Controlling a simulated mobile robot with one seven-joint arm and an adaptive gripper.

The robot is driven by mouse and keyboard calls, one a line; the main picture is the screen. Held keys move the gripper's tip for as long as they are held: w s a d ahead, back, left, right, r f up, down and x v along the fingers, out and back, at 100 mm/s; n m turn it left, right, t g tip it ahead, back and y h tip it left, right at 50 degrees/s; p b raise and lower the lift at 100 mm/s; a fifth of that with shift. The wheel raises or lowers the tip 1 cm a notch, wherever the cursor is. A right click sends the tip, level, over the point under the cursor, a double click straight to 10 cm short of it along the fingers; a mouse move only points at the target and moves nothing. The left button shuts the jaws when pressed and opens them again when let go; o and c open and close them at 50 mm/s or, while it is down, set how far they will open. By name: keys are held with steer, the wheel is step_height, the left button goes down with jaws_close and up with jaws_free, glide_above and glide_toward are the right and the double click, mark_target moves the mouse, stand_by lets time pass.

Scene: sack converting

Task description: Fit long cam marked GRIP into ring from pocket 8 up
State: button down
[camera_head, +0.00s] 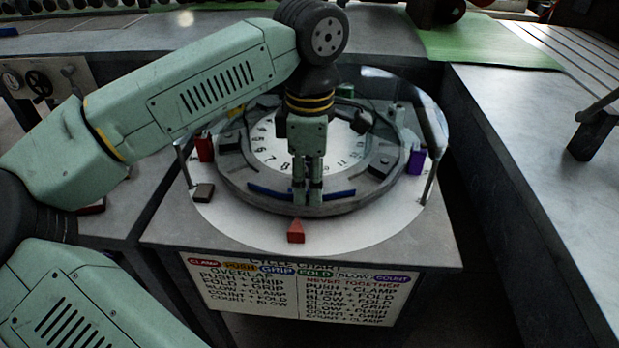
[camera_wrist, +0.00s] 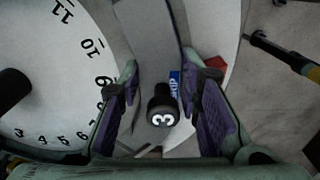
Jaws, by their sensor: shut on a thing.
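My gripper (camera_head: 308,198) points down at the near side of the dark ring (camera_head: 232,182). A blue label (camera_wrist: 174,83), partly hidden but seeming to read GRIP, is just beyond the knob. In the head view a long blue strip (camera_head: 268,191) shows on both sides of the fingers at the ring's front. I cannot tell whether the cam is seated or just above the ring. The white numbered dial (camera_head: 272,150) lies inside; pocket 8 is hard to make out.
A red pointer block (camera_head: 296,232) stands in front of the ring. A red piece (camera_head: 205,148) and dark block (camera_head: 204,192) are at left; a purple piece (camera_head: 416,161) is at right. A clear curved guard (camera_head: 432,112) on posts rises behind. A cycle chart (camera_head: 305,290) hangs below.

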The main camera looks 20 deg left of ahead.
steer(key=shift+s+f+b, duration=0.15)
steer(key=shift+f+b, duration=0.2)
steer(key=shift+f, duration=0.15)
steer(key=c, duration=1.5)
jaws_free()
steer(key=o, duration=0.4)
steer(key=shift+f, duration=0.15)
steer(key=shift+r, duration=0.2)
steer(key=shift+w+r, duration=0.2)
steer(key=shift+r, duration=0.25)
step_height(320, 180, up, 11)
step_height(320, 180, up, 7)
steer(key=p, duration=0.7)
glide_above(309, 187)
